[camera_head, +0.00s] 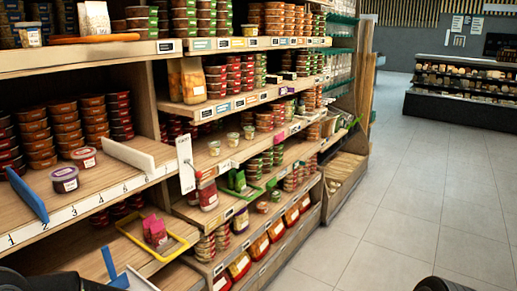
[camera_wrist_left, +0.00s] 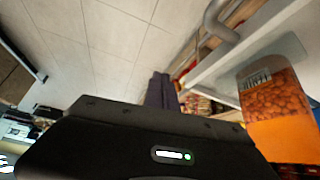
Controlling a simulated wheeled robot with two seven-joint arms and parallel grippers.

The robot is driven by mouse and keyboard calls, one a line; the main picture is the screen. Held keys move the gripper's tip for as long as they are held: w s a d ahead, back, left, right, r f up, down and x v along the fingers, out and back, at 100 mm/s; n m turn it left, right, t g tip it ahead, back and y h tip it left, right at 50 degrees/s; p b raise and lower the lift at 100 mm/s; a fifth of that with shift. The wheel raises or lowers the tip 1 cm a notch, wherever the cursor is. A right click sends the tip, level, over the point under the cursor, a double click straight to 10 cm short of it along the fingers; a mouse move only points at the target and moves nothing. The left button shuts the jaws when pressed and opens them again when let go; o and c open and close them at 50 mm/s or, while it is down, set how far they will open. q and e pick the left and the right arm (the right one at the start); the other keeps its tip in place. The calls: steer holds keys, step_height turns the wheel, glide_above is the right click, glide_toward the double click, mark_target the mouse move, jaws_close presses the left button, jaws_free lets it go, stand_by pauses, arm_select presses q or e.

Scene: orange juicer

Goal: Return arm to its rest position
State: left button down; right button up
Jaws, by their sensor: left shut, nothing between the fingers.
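My left gripper (camera_wrist_left: 161,88) shows in the left wrist view as dark fingers close together beyond the black wrist housing. It is shut, with nothing seen between the fingers. Pale floor tiles lie behind it to the left and a shelf edge to the right. In the head view only dark parts at the bottom left and bottom right edges show, which look like my own arms. Neither gripper's fingers can be made out there, and my right gripper is not seen.
Wooden shelves (camera_head: 120,176) with stacked tubs fill the left and middle of the head view. A yellow tray (camera_head: 183,247) sits low. Tiled floor (camera_head: 420,190) is clear at right, before a dark display case (camera_head: 462,112). An orange-filled container (camera_wrist_left: 280,110) is close in the wrist view.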

arm_select(q)
steer(key=s+d+f+n+g, duration=0.3)
steer(key=s+f, duration=0.7)
steer(key=s, duration=0.4)
steer(key=s+d+f+n+g+h, duration=0.1)
steer(key=s+d+f+n+g, duration=0.1)
steer(key=s+f, duration=0.8)
steer(key=s+d+n, duration=0.1)
steer(key=s+d, duration=0.1)
steer(key=s, duration=0.1)
steer(key=shift+s+d+f+g, duration=0.35)
steer(key=shift+s+g, duration=0.05)
steer(key=shift+n, duration=0.3)
